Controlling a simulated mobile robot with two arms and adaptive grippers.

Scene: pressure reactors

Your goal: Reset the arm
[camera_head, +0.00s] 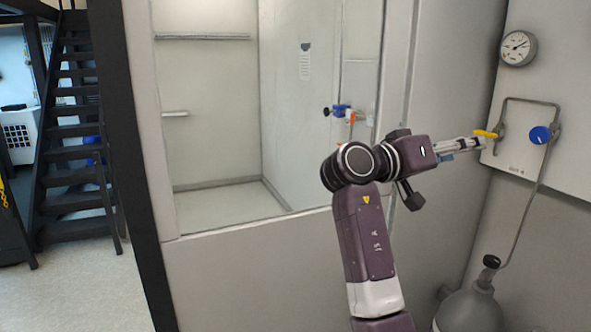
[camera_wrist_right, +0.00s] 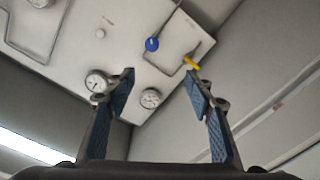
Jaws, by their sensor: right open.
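My right arm (camera_head: 365,235) reaches up from the bottom of the head view and bends right toward the wall panel. My right gripper (camera_head: 480,143) is near the yellow valve handle (camera_head: 485,134). In the right wrist view the gripper (camera_wrist_right: 163,88) is open, with two blue-padded fingers apart and nothing between them. The yellow handle also shows in the wrist view (camera_wrist_right: 191,63), beyond the right fingertip; I cannot tell whether they touch. My left gripper is not in view.
A blue knob (camera_head: 541,134) and a pressure gauge (camera_head: 518,48) are on the panel at right. A grey gas cylinder (camera_head: 470,308) stands below. An open-fronted cabinet (camera_head: 215,120) is behind the arm. Black stairs (camera_head: 80,130) are at left, with clear floor (camera_head: 95,285) before them.

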